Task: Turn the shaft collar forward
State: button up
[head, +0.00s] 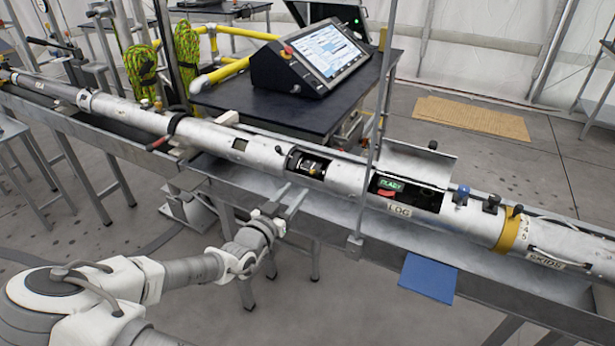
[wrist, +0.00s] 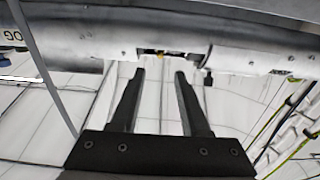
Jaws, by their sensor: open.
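A long silver tube (head: 262,153) lies on a metal rail bench. A window in its middle bares a dark shaft section with metal rings, which looks like the shaft collar (head: 311,166). In the wrist view, the same opening (wrist: 172,52) shows dark parts and a small yellow spot; the collar's turn position cannot be made out. My gripper (head: 295,192) is on the near side of the tube, just short of the window. Its two dark fingers (wrist: 160,76) are apart with nothing between them, pointing at the window and apparently not touching the tube.
A larger tube opening with a hinged cover (head: 425,162) and a green label lies to the right. A thin upright post (head: 378,100) stands between it and the window. A console (head: 318,60) sits on a dark table behind. A blue sheet (head: 427,278) hangs at the bench's near edge.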

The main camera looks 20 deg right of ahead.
aim_at(311, 172)
jog(key=x, duration=0.8)
jog(key=shift+c, duration=0.3)
grip_shut()
